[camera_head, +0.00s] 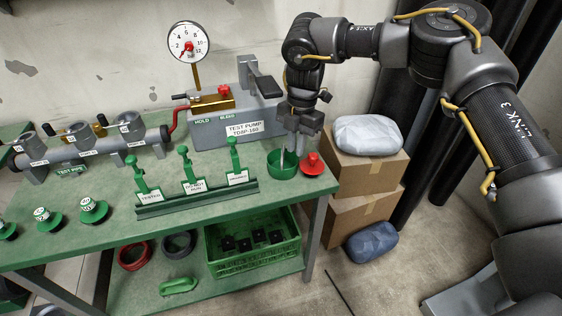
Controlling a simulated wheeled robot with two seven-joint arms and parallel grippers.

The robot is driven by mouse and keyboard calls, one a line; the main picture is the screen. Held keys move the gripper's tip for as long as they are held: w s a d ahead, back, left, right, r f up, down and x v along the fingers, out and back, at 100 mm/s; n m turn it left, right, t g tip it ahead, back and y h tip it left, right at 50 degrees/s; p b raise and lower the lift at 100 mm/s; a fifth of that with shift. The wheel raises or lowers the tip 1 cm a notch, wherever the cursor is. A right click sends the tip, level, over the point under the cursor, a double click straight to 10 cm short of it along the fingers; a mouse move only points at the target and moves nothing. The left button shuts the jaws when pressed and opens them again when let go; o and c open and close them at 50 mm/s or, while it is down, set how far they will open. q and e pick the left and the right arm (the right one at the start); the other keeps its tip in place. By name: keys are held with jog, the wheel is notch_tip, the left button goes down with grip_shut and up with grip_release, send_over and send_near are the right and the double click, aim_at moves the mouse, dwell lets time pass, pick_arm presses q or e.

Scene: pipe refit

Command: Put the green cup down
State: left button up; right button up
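The green cup (285,173) is at the right end of the green workbench (225,214), upright. My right gripper (289,150) points straight down over it, with its fingers at the cup's rim and a pale fingertip showing inside the cup. It appears shut on the cup's wall; the far finger is partly hidden. I cannot tell whether the cup's base touches the bench top. My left gripper is not in view.
A red knobbed part (313,165) stands close right of the cup, near the bench edge. A rack with green levers (197,197) is left of it. The test pump (236,127) stands behind. Cardboard boxes (362,172) stand beyond the bench's right edge.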

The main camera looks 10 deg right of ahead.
aim_at(295, 167)
jog(key=f, duration=0.7)
jog(key=shift+s+a+f, duration=0.1)
jog(key=shift+s+a, duration=0.1)
jog(key=shift+s, duration=0.15)
grip_shut()
jog(key=shift+s, duration=0.1)
